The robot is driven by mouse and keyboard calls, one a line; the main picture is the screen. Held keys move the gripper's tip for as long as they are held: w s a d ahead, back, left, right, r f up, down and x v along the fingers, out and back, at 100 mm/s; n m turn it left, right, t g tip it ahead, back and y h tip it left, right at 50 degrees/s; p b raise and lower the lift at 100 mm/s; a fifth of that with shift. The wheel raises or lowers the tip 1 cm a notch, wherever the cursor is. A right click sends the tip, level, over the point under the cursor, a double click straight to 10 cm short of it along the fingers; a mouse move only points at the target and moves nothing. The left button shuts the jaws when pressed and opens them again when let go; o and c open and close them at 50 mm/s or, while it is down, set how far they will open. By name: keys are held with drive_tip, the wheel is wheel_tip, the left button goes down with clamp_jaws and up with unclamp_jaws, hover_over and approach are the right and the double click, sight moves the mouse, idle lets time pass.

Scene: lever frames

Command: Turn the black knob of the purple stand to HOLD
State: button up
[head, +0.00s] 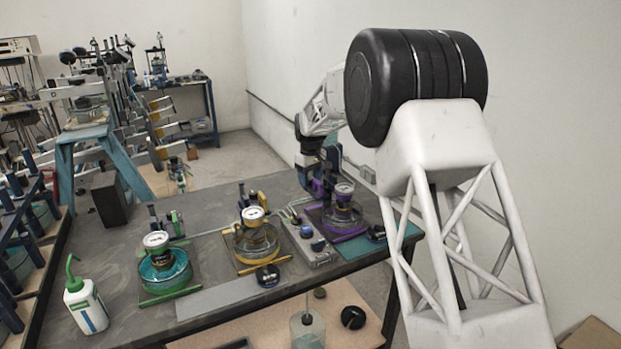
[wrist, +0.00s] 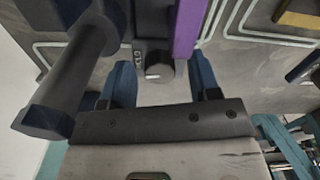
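The purple stand (head: 350,228) is at the back right of the dark table, with a round white-faced gauge above a dish. In the wrist view its purple bar (wrist: 187,30) runs upward beside the black knob (wrist: 160,66). The knob has a white mark, and small pale lettering, too small to read surely, shows to its left. My gripper (wrist: 160,64) is open, with one blue finger on each side of the knob. I cannot tell whether either finger touches it. In the head view my gripper (head: 325,172) is at the purple stand, and the knob cannot be made out.
A yellow stand (head: 245,269) and a green stand (head: 170,295) with similar gauges and dishes are to the left. A grey box with knobs (head: 310,245) lies between the yellow and purple stands. A thick dark post (wrist: 75,75) is close left of my gripper.

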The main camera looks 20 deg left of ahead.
sight(311, 178)
drive_tip(key=shift+r, duration=0.15)
drive_tip(key=shift+r, duration=3.75)
drive_tip(key=shift+s+d+r, duration=0.15)
drive_tip(key=shift+d+r, duration=0.2)
drive_tip(key=shift+d, duration=0.15)
drive_tip(key=s+d+r+m, duration=0.2)
drive_tip(key=s+d+r, duration=0.2)
drive_tip(key=s+d, duration=0.55)
drive_tip(key=s+d+r+m+t, duration=0.15)
drive_tip(key=s+d+r, duration=0.25)
drive_tip(key=s+d, duration=0.55)
drive_tip(key=s+d+r+m, duration=0.3)
drive_tip(key=s+d+r, duration=0.25)
drive_tip(key=d, duration=0.85)
drive_tip(key=s+d+f+m, duration=0.1)
drive_tip(key=s+d+f, duration=0.2)
drive_tip(key=s, duration=0.8)
drive_tip(key=s+d+f+m, duration=0.2)
drive_tip(key=s+d, duration=0.5)
drive_tip(key=s, duration=0.4)
drive_tip(key=s+d+f+m+t, duration=0.1)
drive_tip(key=s+d+f, duration=0.4)
drive_tip(key=s, duration=0.6)
drive_tip(key=shift+s+d+m, duration=0.3)
drive_tip(key=shift+d+m, duration=0.05)
drive_tip(key=shift+m, duration=0.4)
